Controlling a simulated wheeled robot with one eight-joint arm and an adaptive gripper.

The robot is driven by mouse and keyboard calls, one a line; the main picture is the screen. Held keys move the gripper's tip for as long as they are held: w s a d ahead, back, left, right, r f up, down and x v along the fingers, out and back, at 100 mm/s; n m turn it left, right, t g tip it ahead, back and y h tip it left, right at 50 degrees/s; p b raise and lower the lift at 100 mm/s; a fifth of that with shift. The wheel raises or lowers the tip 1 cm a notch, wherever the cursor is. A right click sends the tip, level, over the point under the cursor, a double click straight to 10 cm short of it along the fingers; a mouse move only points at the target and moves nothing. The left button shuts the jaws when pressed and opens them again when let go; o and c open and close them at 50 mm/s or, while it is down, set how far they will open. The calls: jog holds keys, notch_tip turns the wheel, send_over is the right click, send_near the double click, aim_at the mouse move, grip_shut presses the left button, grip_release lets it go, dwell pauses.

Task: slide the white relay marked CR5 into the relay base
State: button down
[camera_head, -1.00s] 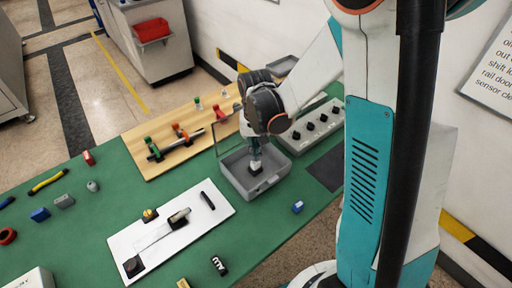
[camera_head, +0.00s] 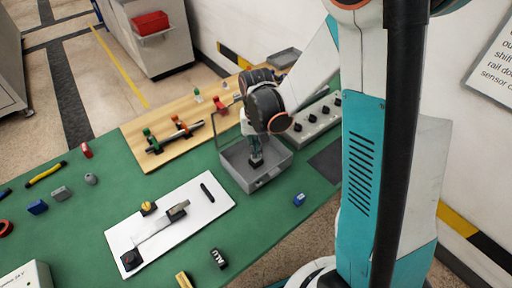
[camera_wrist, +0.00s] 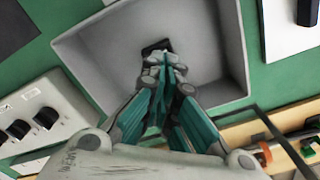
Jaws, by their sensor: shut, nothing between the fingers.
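My gripper (camera_head: 255,150) points down into an open grey tray (camera_head: 276,176) on the green bench. In the wrist view, its fingers (camera_wrist: 166,68) are shut with nothing between them. I cannot make out a white relay marked CR5 in either view; any marking on the dark piece is unreadable.
A white board (camera_head: 205,214) with a lever lies left of the tray. A wooden board (camera_head: 155,127) with coloured clamps is behind it. A grey panel of black knobs (camera_head: 316,122) stands right. A blue block (camera_head: 299,199) and a black-and-white block (camera_head: 218,258) lie in front.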

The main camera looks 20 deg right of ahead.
jog(key=shift+f, duration=0.4)
jog(key=shift+r, duration=0.15)
jog(key=shift+r+p, duration=0.75)
jog(key=shift+r, duration=0.7)
notch_tip(320, 180, up, 12)
jog(key=shift+s, duration=0.1)
jog(key=s+r+n+t, duration=0.2)
jog(key=s+r+t, duration=0.1)
jog(key=s, duration=0.4)
jog(key=s+r+n+t, duration=0.1)
jog(key=s+r+t, duration=0.3)
jog(key=s, duration=0.3)
jog(key=shift+s+r+n, duration=0.3)
jog(key=shift+s+n, duration=0.1)
